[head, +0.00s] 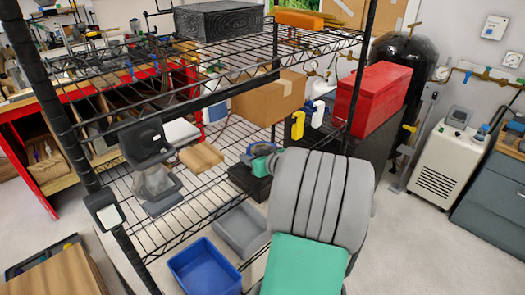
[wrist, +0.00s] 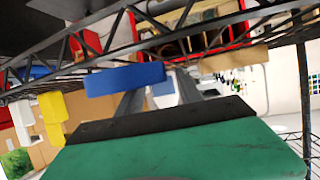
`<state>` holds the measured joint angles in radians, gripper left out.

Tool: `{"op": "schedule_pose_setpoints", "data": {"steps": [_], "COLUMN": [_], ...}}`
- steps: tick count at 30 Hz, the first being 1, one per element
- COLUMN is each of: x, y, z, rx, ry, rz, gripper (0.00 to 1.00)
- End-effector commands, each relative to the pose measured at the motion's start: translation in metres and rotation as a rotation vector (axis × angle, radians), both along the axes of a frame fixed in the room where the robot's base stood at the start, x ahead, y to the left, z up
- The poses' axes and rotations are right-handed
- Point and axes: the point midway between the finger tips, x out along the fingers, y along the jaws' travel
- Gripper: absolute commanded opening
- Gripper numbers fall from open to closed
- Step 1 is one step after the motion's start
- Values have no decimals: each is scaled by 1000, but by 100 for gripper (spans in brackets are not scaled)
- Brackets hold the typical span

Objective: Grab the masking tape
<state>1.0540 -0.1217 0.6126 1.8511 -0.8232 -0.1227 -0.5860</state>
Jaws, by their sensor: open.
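No roll is plainly recognisable as the masking tape. In the wrist view, a flat blue thing (wrist: 125,78) lies across the tip of the left finger. Whether it is the same thing or touches the finger is unclear. My gripper (wrist: 160,84) is open, with two grey fingers reaching toward the wire shelf.
The wire shelf (head: 165,220) has dark posts and rails close to my gripper. Its things include a cardboard box (head: 268,97), a yellow-handled thing (head: 298,124), a wooden block (head: 201,156) and a blue bin (head: 205,268). A red case (head: 372,98) stands to the right.

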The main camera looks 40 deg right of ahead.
Motion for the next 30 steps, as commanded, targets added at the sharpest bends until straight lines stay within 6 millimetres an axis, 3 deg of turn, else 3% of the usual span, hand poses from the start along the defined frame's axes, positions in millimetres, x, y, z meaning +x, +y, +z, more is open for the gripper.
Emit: {"op": "schedule_pose_setpoints", "data": {"steps": [3,19,30], "x": [0,-1,-1], "y": [0,0,0], "z": [0,-1,-1], "rx": [0,1,1], "ry": [0,1,2], "rz": [0,0,0], "gripper": [43,0,0]}}
